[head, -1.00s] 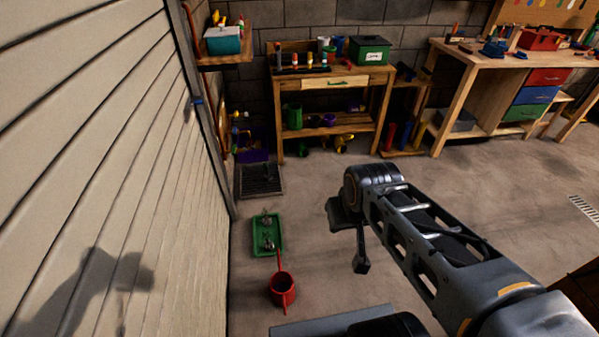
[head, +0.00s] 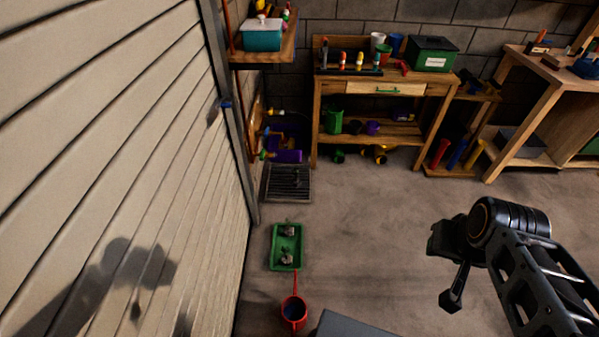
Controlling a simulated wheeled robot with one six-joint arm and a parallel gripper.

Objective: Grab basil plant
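A green tray (head: 274,262) lies on the floor near the garage door and holds a few small greyish clumps. I cannot tell whether any of them is the basil plant. No plant is clearly recognisable as basil in the head view. My gripper (head: 449,272) is at the end of my dark arm at the lower right, above open floor and well to the right of the tray. Nothing can be seen held in it.
A red watering can (head: 294,312) stands just in front of the tray. A dark grate (head: 287,183) lies behind it. A wooden potting bench (head: 322,92) with pots stands at the back, and a workbench (head: 540,68) at the right. The ribbed garage door (head: 130,130) bounds the left. The middle floor is clear.

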